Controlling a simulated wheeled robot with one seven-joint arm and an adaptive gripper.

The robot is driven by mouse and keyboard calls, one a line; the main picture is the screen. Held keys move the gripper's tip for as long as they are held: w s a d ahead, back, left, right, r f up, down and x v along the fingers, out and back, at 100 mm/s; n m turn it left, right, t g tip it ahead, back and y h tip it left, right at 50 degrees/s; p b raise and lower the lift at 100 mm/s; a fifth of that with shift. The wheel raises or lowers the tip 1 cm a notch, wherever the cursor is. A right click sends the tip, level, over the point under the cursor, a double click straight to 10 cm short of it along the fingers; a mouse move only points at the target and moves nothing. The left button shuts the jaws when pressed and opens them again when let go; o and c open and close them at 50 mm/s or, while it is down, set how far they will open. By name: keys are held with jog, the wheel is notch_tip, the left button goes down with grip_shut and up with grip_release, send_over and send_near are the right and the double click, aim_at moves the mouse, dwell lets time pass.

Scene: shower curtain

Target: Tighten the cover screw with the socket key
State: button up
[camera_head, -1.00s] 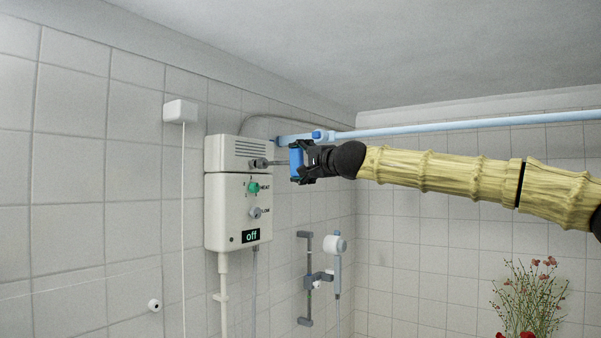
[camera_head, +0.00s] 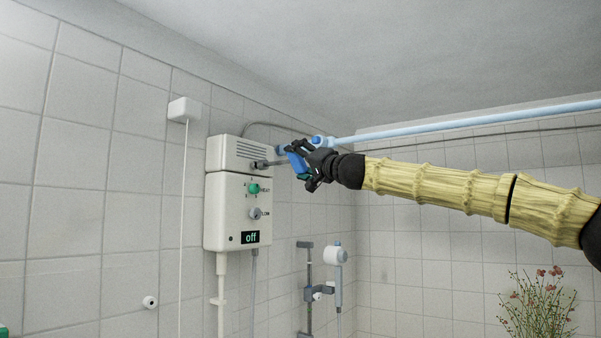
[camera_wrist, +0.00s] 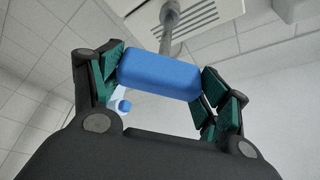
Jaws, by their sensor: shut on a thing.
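The socket key has a blue handle (camera_head: 296,161) and a grey shaft (camera_head: 274,163). My gripper (camera_head: 302,162) is shut on the blue handle. In the wrist view the handle (camera_wrist: 160,75) sits between the green finger pads of my gripper (camera_wrist: 158,85), and the grey shaft (camera_wrist: 170,40) runs up from it. The shaft's far end reaches the front of the vented cover (camera_head: 241,154) on the white heater box (camera_head: 228,212). The cover screw is hidden behind the key's tip, and I cannot tell how fully it is seated.
The heater has a green knob (camera_head: 253,188), a grey knob (camera_head: 256,213) and a display (camera_head: 250,237) reading "off". A light-blue curtain rail (camera_head: 450,127) runs just behind my gripper. A shower head (camera_head: 335,256) hangs lower right; flowers (camera_head: 540,305) stand far right.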

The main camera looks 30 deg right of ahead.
jog(key=shift+a+r+n, duration=0.1)
jog(key=shift+n, duration=0.2)
jog(key=n+b, duration=0.1)
jog(key=b, duration=0.2)
jog(key=shift+f+n+y, duration=0.3)
jog(key=shift+f+y, duration=0.05)
jog(key=shift+y, duration=0.05)
jog(key=n+y+b, duration=0.1)
jog(key=n+b, duration=0.2)
jog(key=n+y+b, duration=0.1)
jog(key=n+b, duration=0.1)
jog(key=b, duration=0.1)
jog(key=shift+n+t+y+b, duration=0.3)
jog(key=shift+n+t+y, duration=0.1)
jog(key=n+y+b, duration=0.1)
jog(key=n, duration=0.1)
jog(key=n+y+b, duration=0.1)
jog(key=shift+d+n+g, duration=0.2)
jog(key=shift+n+g, duration=0.1)
jog(key=shift+n, duration=0.1)
jog(key=n+y, duration=0.1)
jog(key=n, duration=0.2)
jog(key=shift+r+g+y, duration=0.25)
jog(key=shift+g+y, duration=0.05)
jog(key=shift+y, duration=0.1)
jog(key=shift+a+n, duration=0.1)
jog(key=shift+n, duration=0.2)
jog(key=shift+w+a, duration=0.1)
jog(key=shift+w, duration=0.1)
